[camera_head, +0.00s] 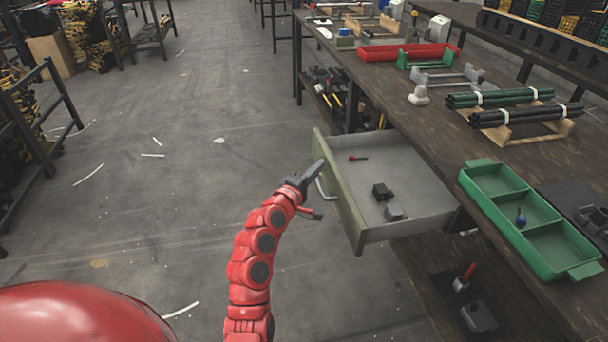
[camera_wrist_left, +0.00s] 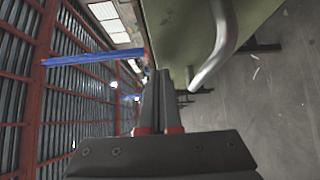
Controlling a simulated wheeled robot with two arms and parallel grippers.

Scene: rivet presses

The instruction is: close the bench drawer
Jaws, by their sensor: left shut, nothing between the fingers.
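The bench drawer (camera_head: 405,172) stands pulled out from the bench, with a green front and a grey inside. I cannot tell whether the fingers touch the front. My right gripper is not in view.
The dark bench top (camera_head: 420,120) holds a green divided tray (camera_head: 510,215), bundled rods (camera_head: 500,97) and a red tray (camera_head: 405,52). A lower shelf (camera_head: 440,280) below the drawer carries tools.

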